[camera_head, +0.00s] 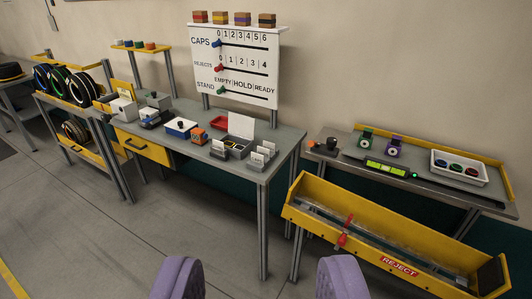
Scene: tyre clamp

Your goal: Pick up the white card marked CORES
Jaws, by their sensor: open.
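Several small white cards (257,159) stand in a grey holder near the front right corner of the grey workbench (240,172). Another small white card (218,147) stands just left of them. Their markings are too small to read, so I cannot tell which one says CORES. My gripper (260,279) shows as two purple fingers at the bottom edge. They are wide apart with nothing between them, well short of the bench.
A dark box with a raised white lid (241,126), a red tray (219,122) and an orange block (199,136) sit near the cards. A yellow REJECT trough (398,266) stands at the right. Open floor lies in front of the bench.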

